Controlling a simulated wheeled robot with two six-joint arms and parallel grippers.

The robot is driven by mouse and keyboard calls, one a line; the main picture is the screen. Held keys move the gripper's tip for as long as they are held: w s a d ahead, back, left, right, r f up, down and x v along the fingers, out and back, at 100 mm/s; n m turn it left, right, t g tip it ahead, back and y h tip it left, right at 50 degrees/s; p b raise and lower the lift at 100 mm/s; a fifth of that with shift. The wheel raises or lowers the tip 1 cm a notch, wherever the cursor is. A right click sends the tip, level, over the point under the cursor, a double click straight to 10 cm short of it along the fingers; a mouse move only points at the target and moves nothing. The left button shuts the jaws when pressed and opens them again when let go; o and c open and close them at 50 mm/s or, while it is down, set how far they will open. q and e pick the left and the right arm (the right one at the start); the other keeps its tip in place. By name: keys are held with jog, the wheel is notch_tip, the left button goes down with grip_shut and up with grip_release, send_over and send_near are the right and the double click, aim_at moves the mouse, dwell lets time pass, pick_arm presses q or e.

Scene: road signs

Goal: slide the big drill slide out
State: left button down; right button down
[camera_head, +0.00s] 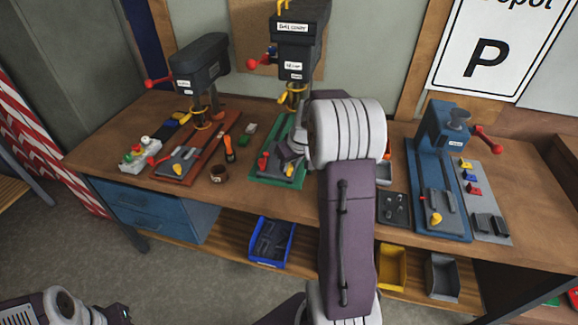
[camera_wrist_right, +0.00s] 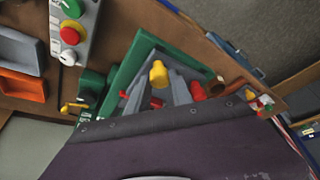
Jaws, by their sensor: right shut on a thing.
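The big drill (camera_head: 297,45) is the tall dark drill press at the back middle of the bench, on a green base (camera_head: 256,172). Its grey slide lies on that base, partly covered by my right gripper (camera_head: 287,152). The right gripper is shut on the slide; my own forearm and wrist hide much of the grip. In the right wrist view, the grey slide (camera_wrist_right: 180,88) shows inside the green base, with a yellow knob (camera_wrist_right: 158,73) and a red knob (camera_wrist_right: 197,91). My left gripper (camera_head: 116,313) is low at the bottom left, away from the bench; its jaws are unclear.
A smaller drill (camera_head: 199,68) on a red base stands left, and a blue machine (camera_head: 440,145) stands right. Bins sit on the shelf below.

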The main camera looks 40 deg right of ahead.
jog(key=shift+s+a+f, duration=0.1)
jog(key=c, duration=1.1)
grip_release()
jog(key=shift+c, duration=0.2)
jog(key=shift+a, duration=0.15)
jog(key=v, duration=0.9)
jog(key=shift+b, duration=0.45)
